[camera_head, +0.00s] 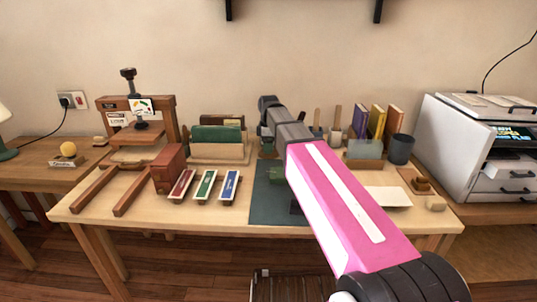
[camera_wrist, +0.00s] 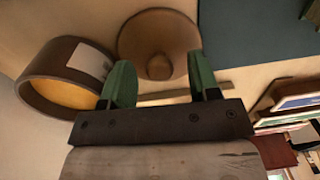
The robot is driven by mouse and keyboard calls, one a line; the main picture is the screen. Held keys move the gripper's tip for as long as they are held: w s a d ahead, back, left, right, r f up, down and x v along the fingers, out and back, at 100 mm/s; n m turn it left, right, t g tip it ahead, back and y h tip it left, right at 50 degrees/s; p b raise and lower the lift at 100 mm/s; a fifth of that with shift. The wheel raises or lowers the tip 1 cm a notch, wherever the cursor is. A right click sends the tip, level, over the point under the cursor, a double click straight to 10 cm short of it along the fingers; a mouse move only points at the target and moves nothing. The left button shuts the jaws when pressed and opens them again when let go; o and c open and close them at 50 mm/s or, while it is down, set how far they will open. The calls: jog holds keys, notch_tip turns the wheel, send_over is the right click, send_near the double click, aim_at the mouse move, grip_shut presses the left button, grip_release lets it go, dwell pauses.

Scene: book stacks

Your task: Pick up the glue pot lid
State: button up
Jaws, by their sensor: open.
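The glue pot lid (camera_wrist: 158,28) is a round brown disc with a small knob. In the wrist view it lies on the pale wood beside the dark mat, just beyond my fingertips. My gripper (camera_wrist: 160,62) is open, with its two green fingers apart and the lid's knob seen between them. I cannot tell how far the fingers are above the lid. The glue pot (camera_wrist: 36,85), brown and round with a pale label and yellow inside, stands uncovered to the left of the lid. In the head view I cannot make out the pot or lid.
The dark mat (camera_head: 268,201) lies mid-table. Red, green (camera_head: 205,185) and blue bound pieces lie left of it, with a wooden press (camera_head: 168,113) behind. Upright books (camera_head: 377,121) and a grey cup (camera_head: 400,149) stand back right. White paper (camera_head: 389,196) lies right of my arm.

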jog(key=shift+f, duration=0.45)
jog(key=c, duration=1)
